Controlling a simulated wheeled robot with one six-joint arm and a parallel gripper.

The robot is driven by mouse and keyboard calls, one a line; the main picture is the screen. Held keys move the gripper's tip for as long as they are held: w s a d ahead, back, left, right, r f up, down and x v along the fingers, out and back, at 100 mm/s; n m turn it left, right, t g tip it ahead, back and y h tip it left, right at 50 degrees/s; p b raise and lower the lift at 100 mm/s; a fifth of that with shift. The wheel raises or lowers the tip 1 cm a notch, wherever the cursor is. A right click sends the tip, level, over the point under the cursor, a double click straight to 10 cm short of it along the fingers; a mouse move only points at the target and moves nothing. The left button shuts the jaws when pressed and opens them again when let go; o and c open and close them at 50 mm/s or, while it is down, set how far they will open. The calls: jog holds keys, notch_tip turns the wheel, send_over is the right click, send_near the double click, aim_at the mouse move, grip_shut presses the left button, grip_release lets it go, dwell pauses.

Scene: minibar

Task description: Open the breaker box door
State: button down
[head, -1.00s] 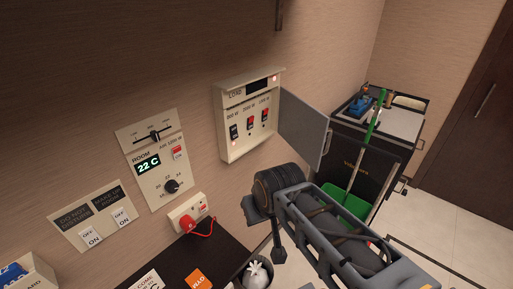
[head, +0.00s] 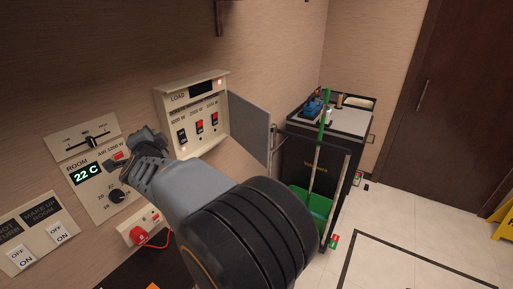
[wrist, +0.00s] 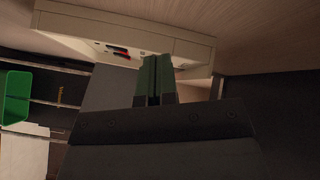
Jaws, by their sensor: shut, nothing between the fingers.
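The breaker box (head: 212,147) is a cream box on the wall with several rocker switches and a small display. Its grey door (head: 250,128) stands wide open, swung out to the right of the box. The box also shows at the top of the wrist view (wrist: 192,48), and the grey door seems to be the panel (wrist: 108,88) left of the fingers. My gripper (head: 143,140) is in front of the wall, left of the box's switches, over the edge of the room panel. Its fingers (wrist: 155,68) are together and empty. My arm hides the wall below the box.
The room panel (head: 88,172) with its dial is left of the box. A red plug (head: 139,236) sits in a socket below. A dark cart (head: 310,165) with a green dustpan (head: 312,203) stands right of the door.

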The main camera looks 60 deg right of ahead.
jog(key=s+d+f+m+g+h+b, duration=0.1)
jog(key=s+d+f+m+g+h, duration=0.25)
jog(key=d+m+g+h, duration=0.4)
jog(key=m+g+y+b, duration=0.1)
jog(key=m+g+y, duration=0.1)
jog(key=m+g, duration=1.1)
send_near(264, 139)
jog(key=shift+n+g, duration=0.35)
jog(key=p+x, duration=0.2)
jog(key=x, duration=0.1)
jog(key=p+x, duration=0.1)
jog(key=x, duration=0.2)
jog(key=shift+w+d+p, duration=0.1)
jog(key=shift+w+p, duration=0.15)
jog(key=shift+p, duration=0.1)
jog(key=shift+x, duration=0.8)
jog(key=shift+f, duration=0.1)
